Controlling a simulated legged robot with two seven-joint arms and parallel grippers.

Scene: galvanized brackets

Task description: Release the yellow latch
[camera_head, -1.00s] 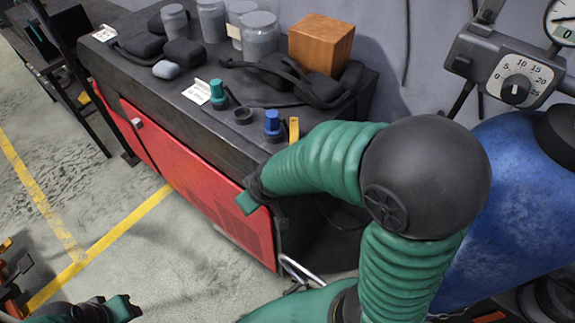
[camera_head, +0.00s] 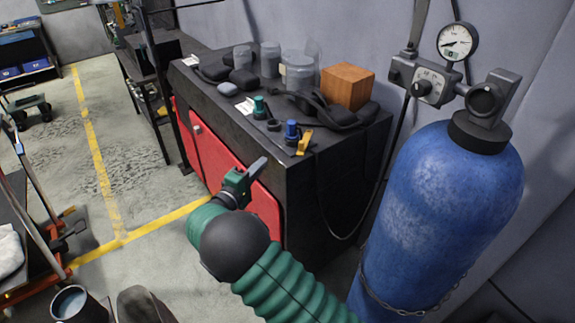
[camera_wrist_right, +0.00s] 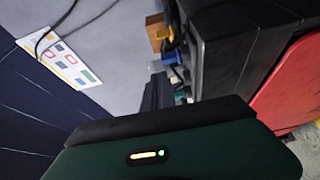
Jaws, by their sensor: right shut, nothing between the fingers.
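The yellow latch (camera_head: 304,142) stands at the front right edge of the black cabinet top, beside a blue-capped fitting (camera_head: 291,131). A small yellow part that looks like the latch (camera_wrist_right: 168,45) shows in the right wrist view, partly crowded by other things. My right gripper (camera_head: 258,165) is shut and empty. In the head view it appears in front of the red cabinet door, left of and lower than the latch, apart from it. Its dark fingers (camera_wrist_right: 156,92) also show in the right wrist view. My left gripper is not in view.
A blue gas cylinder (camera_head: 435,200) with a gauge (camera_head: 458,41) stands right of the cabinet (camera_head: 330,185). A wooden block (camera_head: 348,86), jars and a green-capped fitting (camera_head: 259,107) sit on top. A cart (camera_head: 40,250) is at left.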

